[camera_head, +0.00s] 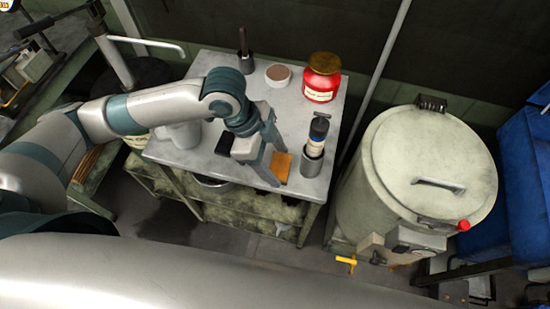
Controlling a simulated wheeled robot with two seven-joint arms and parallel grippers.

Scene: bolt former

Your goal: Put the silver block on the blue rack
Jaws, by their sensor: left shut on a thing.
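My left gripper (256,160) is over the front part of a grey metal table (215,185). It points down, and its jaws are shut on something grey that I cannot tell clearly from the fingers. No silver block shows plainly elsewhere; the held thing may be it. A large blue structure (527,170) stands at the right edge, cut off by the frame. I cannot tell whether it is the blue rack. My right gripper is not in view.
The table holds a red jar (321,82), a dark bottle (317,135), a round tin (278,75), an orange block (281,165) beside the gripper and a black item (225,143). A large lidded drum (425,175) stands between the table and the blue structure.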

